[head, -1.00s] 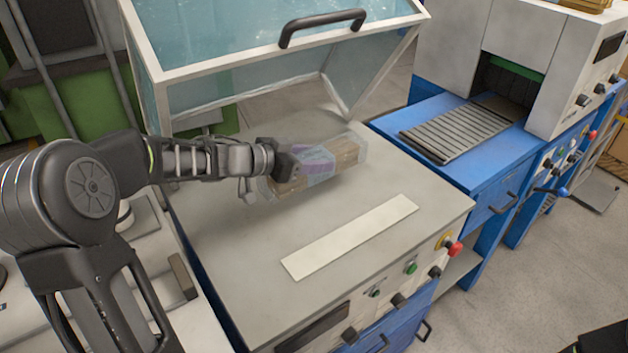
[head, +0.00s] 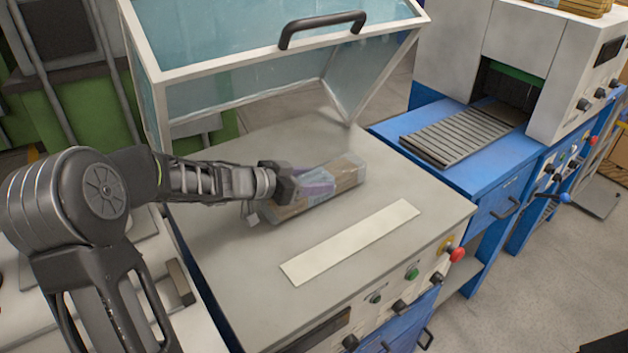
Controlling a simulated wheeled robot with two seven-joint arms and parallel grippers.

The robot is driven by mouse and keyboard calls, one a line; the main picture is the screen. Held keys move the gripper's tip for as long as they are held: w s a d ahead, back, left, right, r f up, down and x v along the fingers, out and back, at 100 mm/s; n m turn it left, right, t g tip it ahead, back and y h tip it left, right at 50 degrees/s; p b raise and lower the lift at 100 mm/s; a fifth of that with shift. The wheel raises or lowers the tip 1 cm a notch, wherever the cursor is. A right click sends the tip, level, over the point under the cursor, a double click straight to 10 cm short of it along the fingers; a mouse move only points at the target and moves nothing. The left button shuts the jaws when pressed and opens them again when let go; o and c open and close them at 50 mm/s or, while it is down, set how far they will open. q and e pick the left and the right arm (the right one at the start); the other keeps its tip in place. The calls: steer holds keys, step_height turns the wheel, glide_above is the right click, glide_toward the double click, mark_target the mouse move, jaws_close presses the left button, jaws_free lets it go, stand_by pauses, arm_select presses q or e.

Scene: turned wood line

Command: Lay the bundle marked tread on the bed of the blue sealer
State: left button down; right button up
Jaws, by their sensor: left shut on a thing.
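A wrapped bundle of brown wood pieces (head: 346,174) in clear film with a purple label is in the head view, over the back middle of the grey bed (head: 225,255) of the blue sealer. No wording on the label can be read. My left gripper (head: 287,186) is shut on the bundle's left end, and its fingers partly hide that end. The bundle lies nearly level, very low over the bed or touching it; I cannot tell which. The sealer's clear hood (head: 160,76) with a black handle stands raised behind. My right gripper is not in view.
A pale strip (head: 350,242) lies across the front of the bed. Buttons, including a red one (head: 457,254), line the front panel. A blue machine with a roller conveyor (head: 460,135) and tunnel stands at the right. Bare bed surrounds the bundle.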

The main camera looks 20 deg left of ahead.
arm_select(q)
steer(key=shift+f, duration=0.15)
steer(key=c, duration=0.6)
jaws_free()
steer(key=shift+s+a+r, duration=0.1)
steer(key=shift+r, duration=0.15)
steer(key=p+v, duration=0.1)
steer(key=v, duration=1)
steer(key=shift+s, duration=0.1)
steer(key=shift+s+a+r, duration=0.1)
steer(key=shift+s, duration=0.2)
